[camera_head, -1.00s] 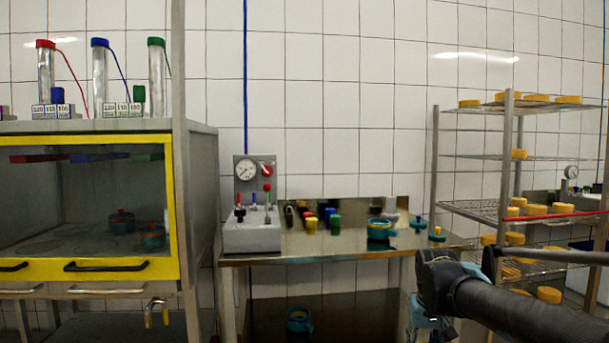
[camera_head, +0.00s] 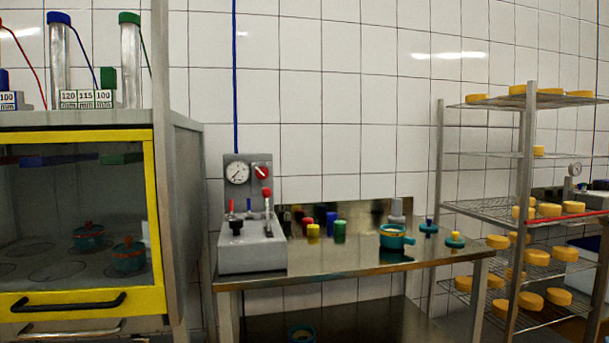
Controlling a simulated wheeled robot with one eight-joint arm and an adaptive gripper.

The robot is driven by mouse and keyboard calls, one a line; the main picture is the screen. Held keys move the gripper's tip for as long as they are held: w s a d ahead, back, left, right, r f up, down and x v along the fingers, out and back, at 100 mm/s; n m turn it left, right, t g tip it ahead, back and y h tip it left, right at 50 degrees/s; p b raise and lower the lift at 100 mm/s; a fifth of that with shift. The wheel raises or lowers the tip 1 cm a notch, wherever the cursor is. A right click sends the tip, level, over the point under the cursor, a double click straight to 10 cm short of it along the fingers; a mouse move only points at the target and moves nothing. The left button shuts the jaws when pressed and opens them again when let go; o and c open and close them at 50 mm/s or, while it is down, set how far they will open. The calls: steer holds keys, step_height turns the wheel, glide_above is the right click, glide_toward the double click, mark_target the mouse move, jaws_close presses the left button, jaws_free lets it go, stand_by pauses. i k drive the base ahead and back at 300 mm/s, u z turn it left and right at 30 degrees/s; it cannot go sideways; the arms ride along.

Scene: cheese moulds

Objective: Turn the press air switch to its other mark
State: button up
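The press (camera_head: 252,245) is a grey box on the left end of the steel table. An upright grey panel at its back carries a round white gauge (camera_head: 237,173) and, to the right of it, the red air switch (camera_head: 262,172). The switch's marks are too small to read. My gripper is not in view.
A yellow-framed cabinet (camera_head: 159,230) stands close on the left. A wire rack (camera_head: 525,200) with yellow cheeses stands on the right.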

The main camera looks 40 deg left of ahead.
mark_target(261, 173)
steer(key=z, duration=0.05)
steer(key=k, duration=1.1)
steer(key=u, duration=1.65)
steer(key=i, duration=1)
